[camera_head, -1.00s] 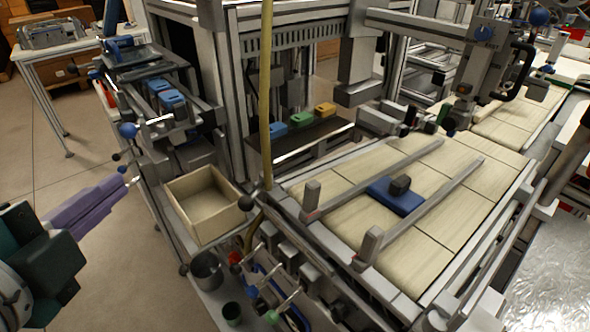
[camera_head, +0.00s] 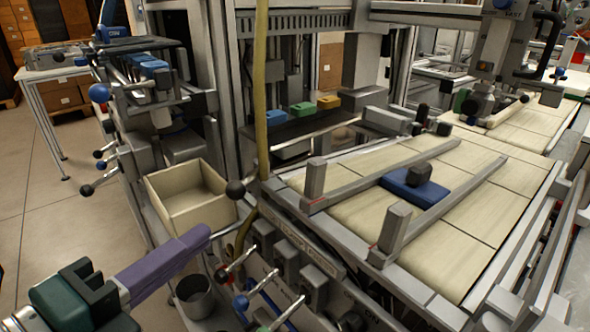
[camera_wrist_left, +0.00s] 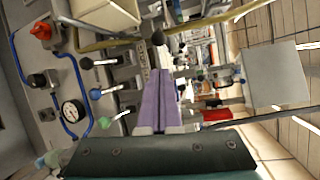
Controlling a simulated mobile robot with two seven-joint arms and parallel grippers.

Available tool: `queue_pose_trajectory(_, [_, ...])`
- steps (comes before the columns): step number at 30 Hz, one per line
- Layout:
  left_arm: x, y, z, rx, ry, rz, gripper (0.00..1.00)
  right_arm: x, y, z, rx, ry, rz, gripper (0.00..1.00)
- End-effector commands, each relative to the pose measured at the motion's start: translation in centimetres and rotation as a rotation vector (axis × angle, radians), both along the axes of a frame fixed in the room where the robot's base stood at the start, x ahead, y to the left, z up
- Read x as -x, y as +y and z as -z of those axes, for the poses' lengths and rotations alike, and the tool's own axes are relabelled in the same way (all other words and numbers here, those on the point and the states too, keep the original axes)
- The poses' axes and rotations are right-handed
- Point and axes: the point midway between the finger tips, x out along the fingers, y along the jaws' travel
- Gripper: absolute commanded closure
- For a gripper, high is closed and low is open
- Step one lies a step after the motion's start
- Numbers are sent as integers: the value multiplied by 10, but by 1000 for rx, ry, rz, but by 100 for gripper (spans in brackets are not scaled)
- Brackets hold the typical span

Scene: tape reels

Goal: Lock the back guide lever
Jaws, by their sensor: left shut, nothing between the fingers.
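My left gripper (camera_head: 203,236), with long purple fingers, is shut and empty. It points up and right beside the conveyor's front panel, and its fingers also show in the left wrist view (camera_wrist_left: 160,78). A lever with a black ball knob (camera_head: 236,189) stands at the conveyor's near left corner, a little beyond the fingertips and apart from them. A black ball also shows just past the fingertips in the left wrist view (camera_wrist_left: 158,38). I cannot tell for certain which lever is the back guide lever. Two guide rails (camera_head: 450,204) cross the conveyor. My right gripper is not in view.
A blue block with a dark top (camera_head: 408,187) sits between the rails. A wooden box (camera_head: 182,213) stands beyond my gripper. A yellow hose (camera_head: 261,90) hangs nearby.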

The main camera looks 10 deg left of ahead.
Motion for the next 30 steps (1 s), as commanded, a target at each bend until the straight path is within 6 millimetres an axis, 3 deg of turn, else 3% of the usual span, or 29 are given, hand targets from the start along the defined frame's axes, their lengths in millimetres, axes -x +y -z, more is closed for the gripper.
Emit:
queue_pose_trajectory(16, [-81,-21,13,2,-1,-2,100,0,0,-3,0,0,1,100])
queue_pose_trajectory(21, [-92,-24,14,0,0,-1,100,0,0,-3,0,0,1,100])
queue_pose_trajectory(30, [-93,-24,15,1,1,-1,100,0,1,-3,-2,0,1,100])
